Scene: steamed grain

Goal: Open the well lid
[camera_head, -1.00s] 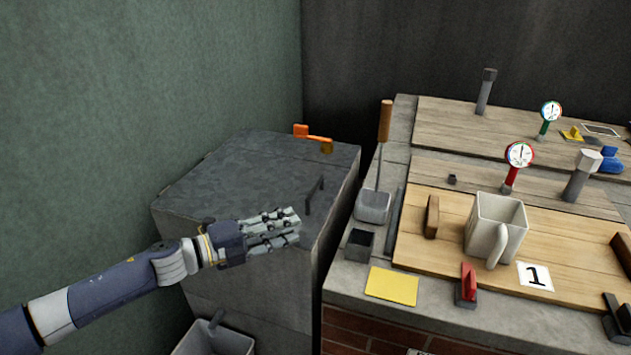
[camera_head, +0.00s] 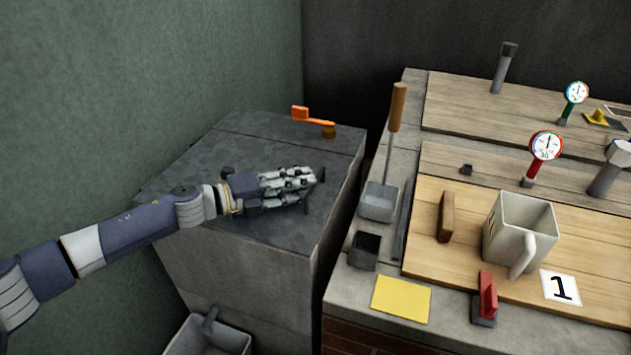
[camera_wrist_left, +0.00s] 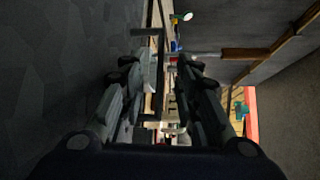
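The well is a grey stone block with a dark flat lid (camera_head: 270,140) in the head view; the lid lies flat. A dark bar handle (camera_head: 320,176) stands near the lid's right edge, partly hidden by my fingers. My left gripper (camera_head: 312,187) is low over the lid with its fingertips at the handle. In the left wrist view, the fingers (camera_wrist_left: 160,95) are apart, and the bracket-shaped handle (camera_wrist_left: 161,62) shows between them. I cannot tell whether a finger touches it. My right gripper is not in view.
An orange lever (camera_head: 312,117) sits at the lid's back edge. To the right, a counter holds a shovel (camera_head: 380,200), a white square mug (camera_head: 510,230), a yellow card (camera_head: 401,299) and a red-handled lever (camera_head: 487,295). A grey bucket (camera_head: 230,338) stands below the block.

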